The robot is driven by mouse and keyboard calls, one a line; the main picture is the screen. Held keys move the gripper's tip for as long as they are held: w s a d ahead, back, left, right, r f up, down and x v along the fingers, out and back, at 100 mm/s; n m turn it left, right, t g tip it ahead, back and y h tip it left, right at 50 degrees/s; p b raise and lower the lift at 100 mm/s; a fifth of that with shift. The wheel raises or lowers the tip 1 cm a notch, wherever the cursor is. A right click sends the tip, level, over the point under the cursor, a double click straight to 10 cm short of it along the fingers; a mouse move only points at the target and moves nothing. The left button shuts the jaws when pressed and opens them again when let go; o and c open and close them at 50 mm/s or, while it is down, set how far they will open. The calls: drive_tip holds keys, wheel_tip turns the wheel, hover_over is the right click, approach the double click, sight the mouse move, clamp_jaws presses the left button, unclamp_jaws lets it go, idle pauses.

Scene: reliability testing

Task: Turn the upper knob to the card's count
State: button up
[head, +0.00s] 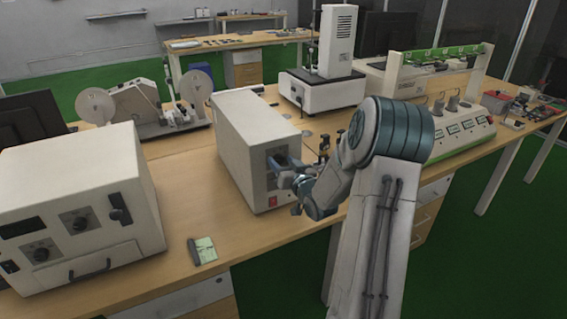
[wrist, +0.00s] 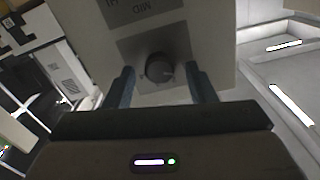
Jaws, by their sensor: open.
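In the head view my gripper (head: 287,172) is at the front of the middle grey box (head: 240,150). In the wrist view my gripper (wrist: 162,85) is open, with one dark finger on each side of a round dark knob (wrist: 160,68). The knob sits on a grey square plate, and a gap shows between it and each finger. A dark label with inverted lettering, partly "MID", is beside the plate. I cannot tell whether this is the upper knob; my arm hides much of the box front. A small green and white card (head: 203,250) lies on the table; its marks are too small to count.
A larger white box (head: 80,195) with several knobs and a handle stands at the left. A red switch (head: 272,201) is low on the middle box. A reel machine (head: 145,105) and a white upright instrument (head: 336,45) stand behind.

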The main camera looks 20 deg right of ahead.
drive_tip(key=c, duration=1)
drive_tip(key=shift+o, duration=0.2)
drive_tip(key=shift+m, duration=0.3)
drive_tip(key=m, duration=0.3)
drive_tip(key=shift+d+b, duration=0.1)
drive_tip(key=shift+b, duration=0.25)
drive_tip(key=m, duration=0.5)
drive_tip(key=shift+f+p, duration=0.1)
drive_tip(key=shift+p, duration=0.2)
drive_tip(key=o, duration=1)
drive_tip(key=shift+c, duration=0.2)
drive_tip(key=shift+s, duration=0.15)
